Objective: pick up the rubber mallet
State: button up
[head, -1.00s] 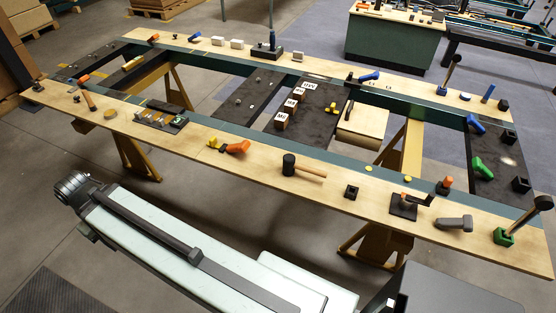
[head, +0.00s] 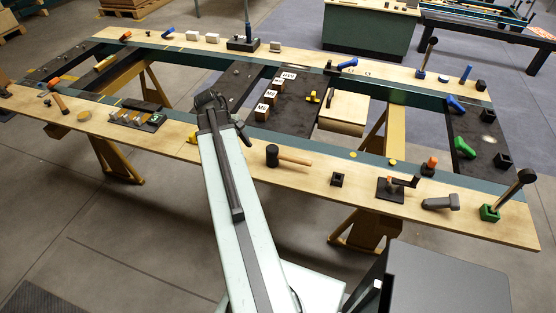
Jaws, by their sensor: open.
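The rubber mallet (head: 292,158) lies on the near wooden board of the frame. It has a black head at its left and a light wooden handle pointing right. My gripper (head: 209,98) is a dark shape at the far end of my pale arm, left of the mallet and apart from it. The gripper is open and looks empty, though its fingers are small and hard to make out. The mallet is fully in view.
A small black block (head: 338,180) stands on the board right of the mallet, then a dark plate with an orange-topped part (head: 391,188). My arm crosses the board left of the mallet and partly hides items there. Numbered wooden blocks (head: 264,112) sit on the dark panel behind.

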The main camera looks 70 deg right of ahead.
jog(key=g, duration=0.1)
send_over(283, 155)
jog(key=w+a, duration=0.1)
jog(key=w, duration=0.1)
jog(key=f+b, duration=0.2)
jog(key=shift+s+f+b, duration=0.15)
jog(key=shift+s+b, duration=0.1)
jog(key=shift+b, duration=0.1)
jog(key=b+x, duration=0.5)
jog(key=shift+s+d+f, duration=0.1)
jog(key=shift+f, duration=0.2)
jog(key=shift+r, duration=0.2)
grip_shut()
